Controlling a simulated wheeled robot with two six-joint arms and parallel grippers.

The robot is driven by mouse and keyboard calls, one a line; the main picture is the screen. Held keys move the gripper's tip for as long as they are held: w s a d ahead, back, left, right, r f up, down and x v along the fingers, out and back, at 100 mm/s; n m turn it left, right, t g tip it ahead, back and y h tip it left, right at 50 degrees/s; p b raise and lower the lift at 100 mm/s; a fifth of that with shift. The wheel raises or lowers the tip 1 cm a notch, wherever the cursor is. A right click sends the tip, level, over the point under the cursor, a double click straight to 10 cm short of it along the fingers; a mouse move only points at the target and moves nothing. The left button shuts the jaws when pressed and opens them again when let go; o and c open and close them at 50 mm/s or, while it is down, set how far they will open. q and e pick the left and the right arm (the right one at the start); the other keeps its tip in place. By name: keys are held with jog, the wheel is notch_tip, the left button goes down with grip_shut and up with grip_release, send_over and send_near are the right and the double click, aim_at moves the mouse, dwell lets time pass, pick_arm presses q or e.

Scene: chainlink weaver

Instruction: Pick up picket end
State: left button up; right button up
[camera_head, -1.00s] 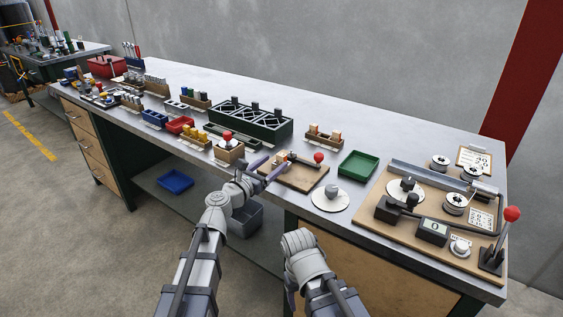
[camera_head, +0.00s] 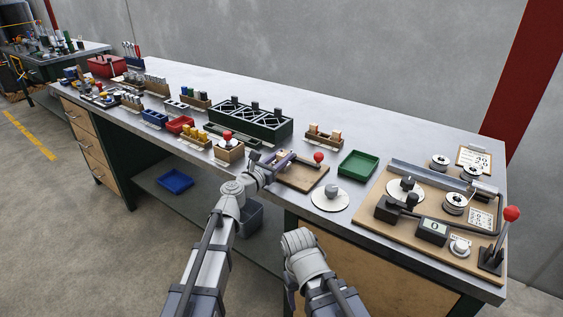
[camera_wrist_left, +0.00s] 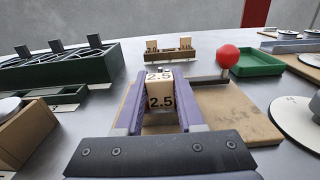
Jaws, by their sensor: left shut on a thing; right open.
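My left gripper (camera_head: 277,160) is over the left part of the wooden board with the red-knobbed lever. In the left wrist view its purple jaws (camera_wrist_left: 160,108) are shut on a pale block marked 2.5 (camera_wrist_left: 160,98), held between the fingers. Whether this block is the picket end I cannot tell. The board (camera_head: 303,176) also shows in the left wrist view (camera_wrist_left: 235,112), with the red knob (camera_wrist_left: 228,57) beyond the jaws to the right. My right gripper (camera_head: 298,243) is open and empty in front of the bench; its fingers are mostly hidden.
A green tray (camera_head: 358,165) and a round white plate (camera_head: 330,198) lie right of the board. A dark green rack (camera_head: 250,122) and a small wooden rack (camera_head: 325,136) stand behind.

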aim_at(282, 154)
pick_arm(q)
grip_shut()
notch_tip(282, 154, up, 10)
jog(key=p, duration=1)
